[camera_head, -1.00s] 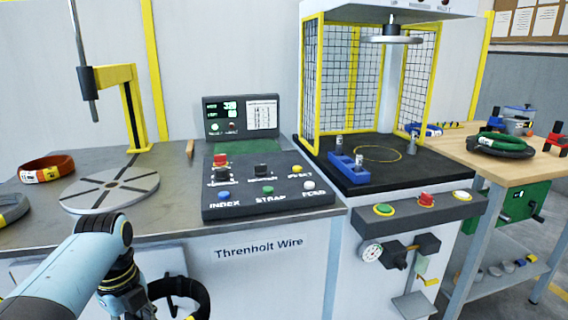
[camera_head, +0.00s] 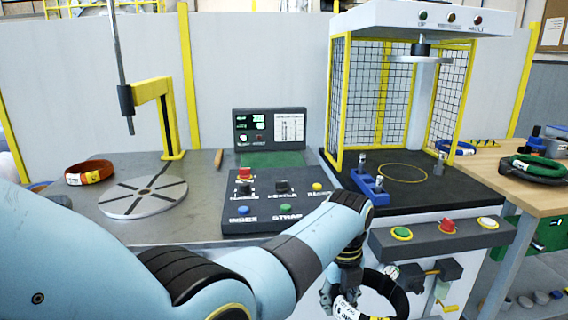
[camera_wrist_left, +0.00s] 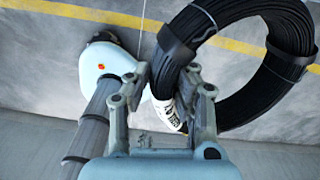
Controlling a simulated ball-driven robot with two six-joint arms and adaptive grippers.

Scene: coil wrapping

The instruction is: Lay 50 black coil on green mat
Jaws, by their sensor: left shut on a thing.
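My left gripper (camera_head: 338,294) is shut on a black coil (camera_head: 399,298) and holds it in front of the bench, low beside the press's front. In the left wrist view the gripper (camera_wrist_left: 163,92) grips the coil (camera_wrist_left: 232,112) at its white label, and the ring stands out to the right. The coil's lower part is cut off in the head view. A flat green patch (camera_head: 272,160) shows behind the control box, but I cannot tell whether it is the green mat. My right gripper is not in view.
The control box (camera_head: 262,188) and a round slotted plate (camera_head: 143,197) are on the metal bench, with an orange-brown coil (camera_head: 90,170) behind. A caged press (camera_head: 425,172) stands right of them. A wooden table (camera_head: 490,171) at far right holds green and black coils (camera_head: 540,167).

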